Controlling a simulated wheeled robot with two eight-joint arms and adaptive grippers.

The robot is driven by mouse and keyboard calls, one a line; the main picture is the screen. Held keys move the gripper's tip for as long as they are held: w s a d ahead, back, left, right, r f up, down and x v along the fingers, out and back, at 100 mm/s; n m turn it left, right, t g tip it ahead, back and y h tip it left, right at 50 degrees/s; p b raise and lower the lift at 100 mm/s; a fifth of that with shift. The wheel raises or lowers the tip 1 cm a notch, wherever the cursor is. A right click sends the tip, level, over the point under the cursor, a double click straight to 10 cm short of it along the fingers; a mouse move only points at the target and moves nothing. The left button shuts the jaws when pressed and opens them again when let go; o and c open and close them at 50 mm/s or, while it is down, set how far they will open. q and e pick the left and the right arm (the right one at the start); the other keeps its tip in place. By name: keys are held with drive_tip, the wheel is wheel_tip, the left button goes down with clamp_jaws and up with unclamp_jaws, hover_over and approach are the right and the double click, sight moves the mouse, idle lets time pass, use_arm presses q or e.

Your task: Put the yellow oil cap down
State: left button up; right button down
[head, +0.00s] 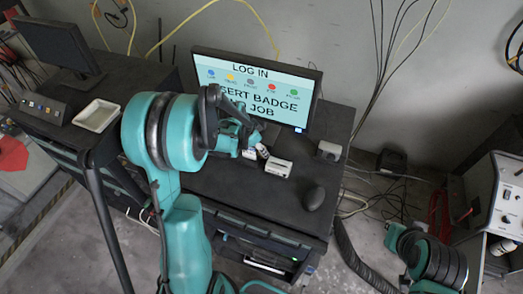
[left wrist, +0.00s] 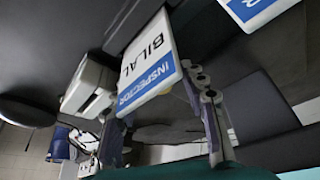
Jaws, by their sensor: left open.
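The monitor (head: 258,87) shows a log-in screen. A white tray (head: 97,115) lies to the left. A second badge (left wrist: 250,8) shows in the left wrist view.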

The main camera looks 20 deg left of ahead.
use_arm(q)
drive_tip(key=shift+s, duration=0.1)
drive_tip(key=c, duration=0.9)
drive_tip(key=shift+r, duration=0.1)
drive_tip(key=shift+c, duration=0.2)
